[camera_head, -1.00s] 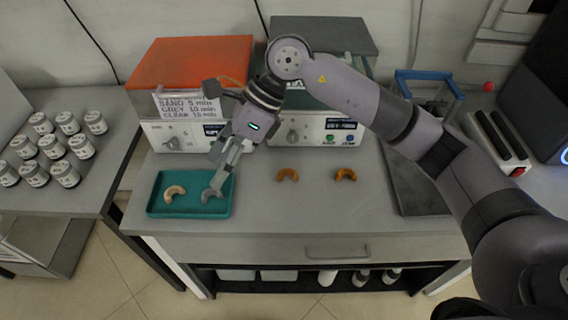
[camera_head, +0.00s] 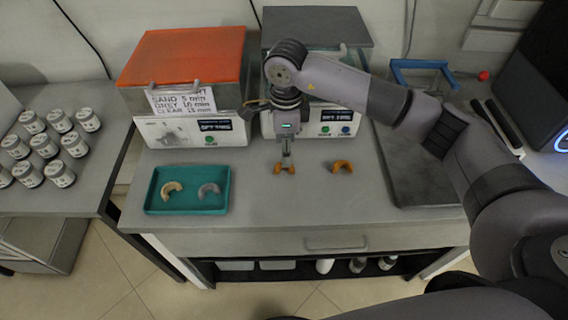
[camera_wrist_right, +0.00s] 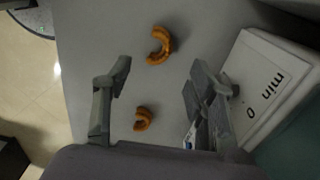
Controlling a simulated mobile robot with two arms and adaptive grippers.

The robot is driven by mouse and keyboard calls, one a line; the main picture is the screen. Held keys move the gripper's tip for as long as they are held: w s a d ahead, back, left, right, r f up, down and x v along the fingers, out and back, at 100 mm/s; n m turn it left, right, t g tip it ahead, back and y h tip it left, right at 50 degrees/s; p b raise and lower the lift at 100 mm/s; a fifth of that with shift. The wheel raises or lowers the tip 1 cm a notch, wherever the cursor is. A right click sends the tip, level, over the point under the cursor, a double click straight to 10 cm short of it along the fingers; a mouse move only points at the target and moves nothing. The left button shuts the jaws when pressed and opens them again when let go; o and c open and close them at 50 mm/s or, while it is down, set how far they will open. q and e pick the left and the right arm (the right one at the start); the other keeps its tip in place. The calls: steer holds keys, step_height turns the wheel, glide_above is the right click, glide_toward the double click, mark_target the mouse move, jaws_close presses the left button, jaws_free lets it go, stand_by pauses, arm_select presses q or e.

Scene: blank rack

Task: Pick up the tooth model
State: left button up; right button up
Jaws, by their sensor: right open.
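Two orange-brown, horseshoe-shaped tooth models lie on the grey bench. My right gripper (camera_head: 286,163) is directly above the left orange model (camera_head: 279,169) and partly covers it. The right orange model (camera_head: 341,166) lies uncovered to its right. In the right wrist view the gripper (camera_wrist_right: 160,85) is open with nothing in it. One orange model (camera_wrist_right: 143,119) shows between the fingers and the other (camera_wrist_right: 159,46) lies beyond the fingertips. A beige model (camera_head: 172,190) and a grey model (camera_head: 209,189) lie in the teal tray (camera_head: 187,211). My left gripper is out of view.
Two white-fronted machines stand behind, one with an orange lid (camera_head: 186,53) and a paper label (camera_head: 182,101), the other with a grey lid (camera_head: 316,25). A dark grey plate (camera_head: 424,170) is at right. Several jars (camera_head: 60,173) stand on the left table.

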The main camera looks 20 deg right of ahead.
mark_target(284, 169)
steer(key=shift+a+f+p, duration=0.2)
steer(key=shift+f+p, duration=0.5)
steer(key=shift+f, duration=2.4)
steer(key=shift+c, duration=0.2)
jaws_close()
